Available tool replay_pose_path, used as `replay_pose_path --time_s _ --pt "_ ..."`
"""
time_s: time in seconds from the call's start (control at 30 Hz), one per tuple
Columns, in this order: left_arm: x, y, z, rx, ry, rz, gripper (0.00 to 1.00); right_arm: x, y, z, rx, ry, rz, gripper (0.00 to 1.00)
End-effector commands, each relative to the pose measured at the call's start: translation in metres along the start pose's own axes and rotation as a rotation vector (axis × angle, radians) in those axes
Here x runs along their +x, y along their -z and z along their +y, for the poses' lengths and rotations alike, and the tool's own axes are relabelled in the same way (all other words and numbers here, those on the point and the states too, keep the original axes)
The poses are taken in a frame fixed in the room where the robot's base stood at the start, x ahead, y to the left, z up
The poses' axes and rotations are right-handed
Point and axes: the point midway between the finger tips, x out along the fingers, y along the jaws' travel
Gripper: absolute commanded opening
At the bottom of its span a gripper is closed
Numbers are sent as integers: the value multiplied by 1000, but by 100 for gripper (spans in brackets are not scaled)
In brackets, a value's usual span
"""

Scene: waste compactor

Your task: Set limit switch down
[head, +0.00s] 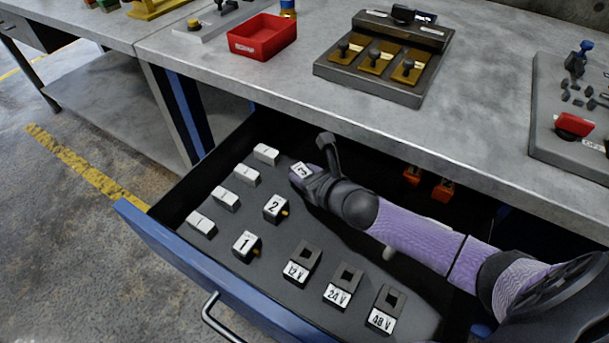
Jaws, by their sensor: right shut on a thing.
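My right gripper (308,182) reaches into the open drawer from the right. It is shut on a small block with a white label reading 3 (301,170), the limit switch, at the drawer's back middle. The fingers hide most of this block, and I cannot tell whether it touches the drawer floor. Two similar blocks, limit switch 2 (276,207) and limit switch 1 (246,244), stand in a row in front of it. My left gripper is out of view.
The blue-fronted drawer (190,262) also holds several white-topped blocks (226,198) at left and blocks labelled 12V (299,264), 24V (342,286) and 48V (386,309) in front. The worktop (290,85) above carries a red bin (262,37) and a panel with three brass plates (377,62).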

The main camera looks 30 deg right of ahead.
Motion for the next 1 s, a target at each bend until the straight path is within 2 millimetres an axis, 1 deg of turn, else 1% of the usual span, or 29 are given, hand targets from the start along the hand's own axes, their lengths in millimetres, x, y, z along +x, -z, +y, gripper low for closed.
replay_pose_path --time_s 0.13,0.17,0.2,0.27,0.3,0.33,0.57,0.67,0.77,0.9,1.0 --pt "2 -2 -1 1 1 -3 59 1 2 0 -1 0 -1 0" --pt "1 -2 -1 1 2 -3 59 1 2 0 0 -1 0 51" --pt "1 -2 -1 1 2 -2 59 1 2 0 0 0 -1 59" --pt "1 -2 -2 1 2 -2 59 1 2 0 0 0 -1 72" --pt "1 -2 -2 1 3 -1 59 1 2 0 0 0 -1 80" --pt "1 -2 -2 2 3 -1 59 1 2 0 0 0 -1 82" --pt "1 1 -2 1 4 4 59 0 1 0 0 0 -1 82" --pt "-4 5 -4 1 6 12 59 -4 -3 0 0 0 -1 82" --pt "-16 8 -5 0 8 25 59 -24 -5 0 0 -1 0 82" --pt "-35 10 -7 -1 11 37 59 -63 -7 0 0 -2 0 82" --pt "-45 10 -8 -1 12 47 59 -89 -6 0 1 -1 0 82"
